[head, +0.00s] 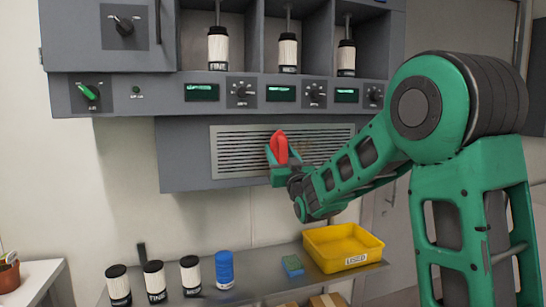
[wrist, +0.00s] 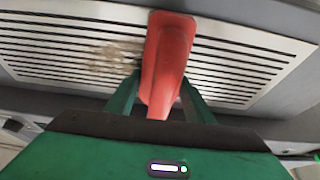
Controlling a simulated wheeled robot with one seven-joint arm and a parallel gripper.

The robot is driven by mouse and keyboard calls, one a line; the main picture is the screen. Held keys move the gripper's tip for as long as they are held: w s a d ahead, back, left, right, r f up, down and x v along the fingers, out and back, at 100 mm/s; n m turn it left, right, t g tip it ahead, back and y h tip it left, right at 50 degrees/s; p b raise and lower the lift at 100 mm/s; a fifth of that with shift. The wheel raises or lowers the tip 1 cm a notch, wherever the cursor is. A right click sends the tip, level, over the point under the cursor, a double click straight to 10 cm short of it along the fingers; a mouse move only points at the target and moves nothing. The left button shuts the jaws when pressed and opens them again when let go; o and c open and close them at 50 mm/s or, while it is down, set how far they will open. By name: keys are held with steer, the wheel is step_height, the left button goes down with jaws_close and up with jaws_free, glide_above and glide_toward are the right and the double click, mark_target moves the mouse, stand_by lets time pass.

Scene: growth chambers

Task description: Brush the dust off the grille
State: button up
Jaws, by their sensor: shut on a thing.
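The grille (head: 240,152) is a pale slatted panel on the grey cabinet, below the row of knobs and displays. A brownish dust patch (wrist: 112,57) shows on the grille just left of the brush. I cannot tell whether the bristles touch the slats.
A shelf below holds several black-capped bottles (head: 154,281), a blue container (head: 224,270), a blue-green sponge (head: 292,265) and a yellow tray (head: 343,248). Knobs and a green switch (head: 88,92) sit above the grille. More bottles (head: 288,53) stand in bays higher up.

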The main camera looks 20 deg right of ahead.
steer(key=shift+w+d, duration=0.1)
steer(key=shift+d, duration=7.5)
steer(key=shift+a, duration=3.55)
glide_toward(260, 139)
steer(key=shift+w, duration=2.8)
steer(key=shift+r, duration=1.15)
steer(key=shift+d, duration=1.9)
